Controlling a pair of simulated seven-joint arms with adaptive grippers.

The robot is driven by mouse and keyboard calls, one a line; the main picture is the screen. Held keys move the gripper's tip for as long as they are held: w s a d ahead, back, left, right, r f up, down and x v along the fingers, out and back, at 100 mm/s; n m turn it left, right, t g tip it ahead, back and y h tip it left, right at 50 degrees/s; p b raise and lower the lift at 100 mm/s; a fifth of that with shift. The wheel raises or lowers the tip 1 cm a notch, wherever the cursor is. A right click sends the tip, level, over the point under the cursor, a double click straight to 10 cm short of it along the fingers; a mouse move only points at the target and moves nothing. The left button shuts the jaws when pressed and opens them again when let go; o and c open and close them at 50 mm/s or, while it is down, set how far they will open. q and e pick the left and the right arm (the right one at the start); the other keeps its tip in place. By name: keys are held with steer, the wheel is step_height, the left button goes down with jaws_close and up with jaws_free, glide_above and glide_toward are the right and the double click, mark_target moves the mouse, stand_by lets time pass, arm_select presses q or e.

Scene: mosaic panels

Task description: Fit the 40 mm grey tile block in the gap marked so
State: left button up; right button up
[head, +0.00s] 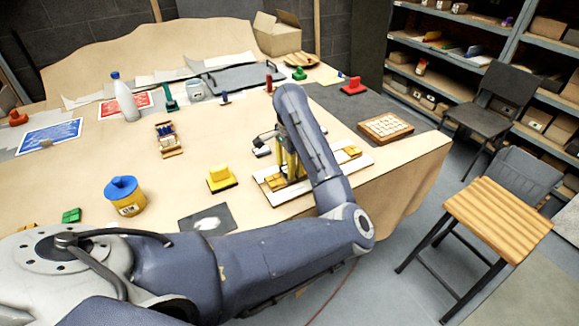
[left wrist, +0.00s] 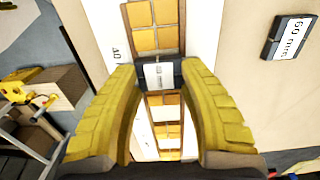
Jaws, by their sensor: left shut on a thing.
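My left gripper (head: 290,170) is over the white mosaic panel (head: 270,200) in the head view, its fingers pointing down. In the left wrist view its yellow fingers (left wrist: 161,78) are shut on a small dark grey block (left wrist: 178,74) with a pale label, too blurred to read. The block is in line with the panel's wooden channel, with yellow tiles (left wrist: 144,40) on either side of it along the row. A mark reading 40 (left wrist: 116,54) is printed on the panel beside it. How deep the block sits is hidden. My right gripper is in neither view.
A dark block labelled 60 mm (left wrist: 290,38) lies on the table beside the panel.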

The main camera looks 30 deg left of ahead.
arm_select(q)
steer(key=shift+f, duration=0.8)
steer(key=o, duration=1.2)
steer(key=shift+o, duration=0.2)
step_height(320, 180, up, 12)
